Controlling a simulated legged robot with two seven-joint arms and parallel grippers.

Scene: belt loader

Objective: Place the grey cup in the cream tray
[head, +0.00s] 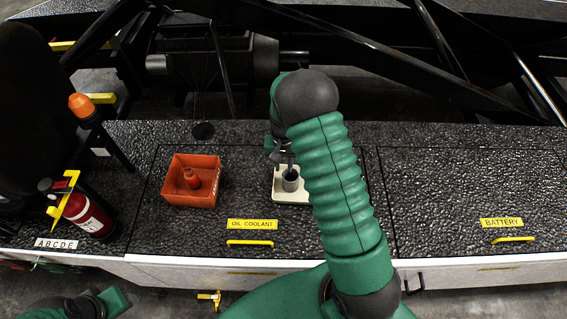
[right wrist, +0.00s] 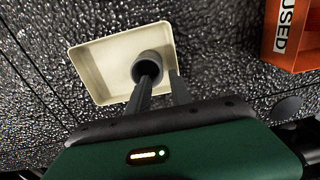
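The grey cup (head: 291,176) stands upright inside the cream tray (head: 293,198), on the dark textured deck. In the right wrist view the cup (right wrist: 152,58) is near the far right side of the tray (right wrist: 95,72), mouth toward me. My right gripper (right wrist: 163,84) is just above it with its fingers apart. One finger reaches to the cup mouth and the other is beside its right wall. In the head view the right gripper (head: 281,155) is partly hidden by my arm. Part of my left arm and gripper (head: 95,305) shows at the bottom left; its fingers are unclear.
An orange bin (head: 177,199) holding a red-orange bottle (head: 192,178) stands left of the tray. A fire extinguisher (head: 88,215) and an orange beacon (head: 82,105) are farther left. Yellow handles (head: 250,242) lie near the front edge. The deck at right is clear; dark beams cross behind.

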